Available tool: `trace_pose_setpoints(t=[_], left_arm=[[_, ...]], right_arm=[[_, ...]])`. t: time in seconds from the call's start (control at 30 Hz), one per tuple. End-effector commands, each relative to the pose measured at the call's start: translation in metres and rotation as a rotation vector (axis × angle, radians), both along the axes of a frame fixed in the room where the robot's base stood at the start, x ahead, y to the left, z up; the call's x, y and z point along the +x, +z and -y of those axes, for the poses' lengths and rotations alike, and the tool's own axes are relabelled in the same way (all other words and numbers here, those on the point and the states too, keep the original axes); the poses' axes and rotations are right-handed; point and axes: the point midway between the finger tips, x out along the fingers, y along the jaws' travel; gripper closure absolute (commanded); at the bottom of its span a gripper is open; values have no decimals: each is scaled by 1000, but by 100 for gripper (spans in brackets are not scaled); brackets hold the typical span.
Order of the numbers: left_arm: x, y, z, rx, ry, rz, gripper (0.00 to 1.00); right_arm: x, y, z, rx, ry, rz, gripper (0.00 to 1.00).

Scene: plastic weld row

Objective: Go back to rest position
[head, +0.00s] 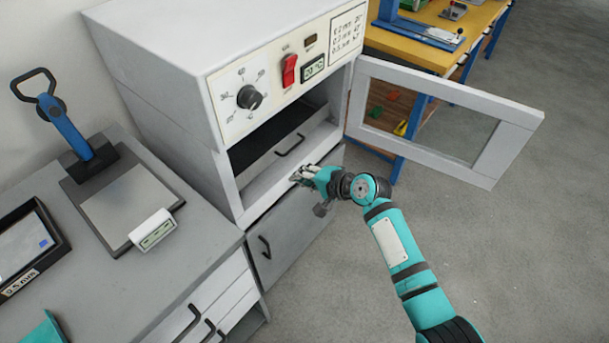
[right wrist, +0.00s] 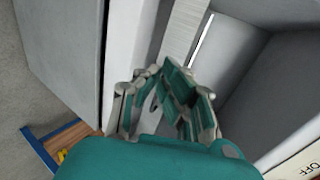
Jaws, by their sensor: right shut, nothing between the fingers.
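My right gripper (head: 296,175) is at the front lower edge of the white oven (head: 225,165), beside its open chamber. Its fingers are shut with nothing between them; they also show in the right wrist view (right wrist: 165,90), close to the oven's front. The oven door (head: 450,115), a white frame with a window, stands wide open to the right. A tray or drawer front with a dark handle (head: 290,146) shows inside the chamber. My left gripper is not in view.
A yellow-topped table (head: 435,50) stands behind the door. The grey floor (head: 530,250) to the right is clear.

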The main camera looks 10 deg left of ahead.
Motion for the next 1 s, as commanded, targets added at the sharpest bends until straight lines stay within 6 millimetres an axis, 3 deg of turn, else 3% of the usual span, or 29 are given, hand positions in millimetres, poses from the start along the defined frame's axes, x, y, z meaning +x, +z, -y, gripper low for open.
trace_pose_setpoints(t=[0.33, 0.47, 0.57, 0.77, 0.87, 1.0], left_arm=[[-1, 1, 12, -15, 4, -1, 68], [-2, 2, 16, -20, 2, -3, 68], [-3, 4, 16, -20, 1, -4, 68], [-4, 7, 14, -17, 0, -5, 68], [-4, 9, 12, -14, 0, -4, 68], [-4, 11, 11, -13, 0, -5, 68]], right_arm=[[-7, 4, 9, -2, 0, -2, 100], [-12, -26, 21, -50, -16, -12, 100], [-24, -76, 43, -140, -38, -22, 100], [-84, -202, 106, -402, -27, -44, 100], [-128, -257, 137, -532, 14, -59, 100], [-203, -323, 180, -705, 111, -79, 100]])
